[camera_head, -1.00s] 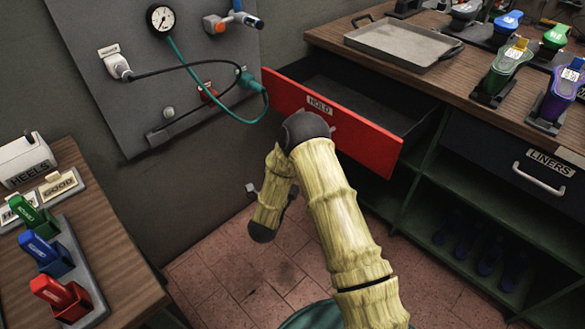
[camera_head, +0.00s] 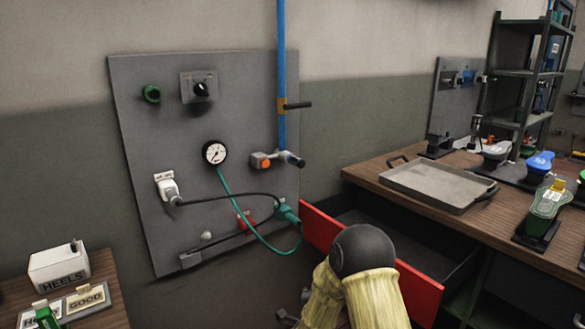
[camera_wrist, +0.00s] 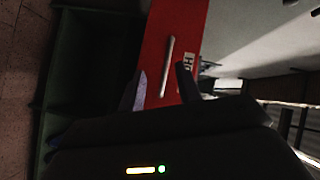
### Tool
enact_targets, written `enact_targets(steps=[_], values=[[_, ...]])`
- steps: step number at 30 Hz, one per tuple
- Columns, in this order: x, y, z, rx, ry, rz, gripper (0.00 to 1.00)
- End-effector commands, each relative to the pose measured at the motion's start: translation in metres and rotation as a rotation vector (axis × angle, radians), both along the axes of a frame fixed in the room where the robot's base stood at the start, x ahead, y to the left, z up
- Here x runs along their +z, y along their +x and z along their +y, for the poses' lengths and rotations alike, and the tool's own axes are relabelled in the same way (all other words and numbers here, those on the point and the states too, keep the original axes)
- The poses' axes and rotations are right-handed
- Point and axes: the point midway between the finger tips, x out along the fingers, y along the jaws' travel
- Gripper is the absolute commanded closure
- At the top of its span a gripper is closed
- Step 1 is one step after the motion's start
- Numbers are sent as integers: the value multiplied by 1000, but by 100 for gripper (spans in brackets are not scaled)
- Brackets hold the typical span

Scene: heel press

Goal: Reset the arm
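My arm (camera_head: 345,290) is bent, with its dark rounded joint in front of the open red drawer in the head view. My gripper is mostly hidden or below the frame there. In the wrist view my gripper (camera_wrist: 161,72) is open, its two fingers apart. Beyond them is the red drawer front (camera_wrist: 185,30) with a pale bar handle (camera_wrist: 167,62) and a partly seen label. The handle appears between the fingertips in the picture; I see no grip on it. In the head view the red drawer front (camera_head: 320,228) stands pulled out from the bench.
A grey wall panel (camera_head: 135,110) holds a gauge (camera_head: 214,152), a plugged black cable and a teal hose. A metal tray (camera_head: 440,182) lies on the right bench. A left table (camera_head: 100,300) carries a HEELS box (camera_head: 58,268). Green shelving (camera_wrist: 75,50) is beside the drawer.

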Motion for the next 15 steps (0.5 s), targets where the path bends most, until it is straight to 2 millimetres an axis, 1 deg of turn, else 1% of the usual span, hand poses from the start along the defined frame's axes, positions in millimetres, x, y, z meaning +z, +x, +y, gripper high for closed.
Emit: enact_targets(steps=[1, 5, 8, 11, 14, 15], values=[[8, -1, -1, 37, -28, 45, 66], [18, -8, 0, 149, -118, 188, 66], [25, -21, 0, 242, -194, 296, 66], [31, -38, -2, 334, -274, 401, 66], [37, -59, -7, 428, -355, 507, 66], [39, -69, -9, 466, -389, 548, 66]])
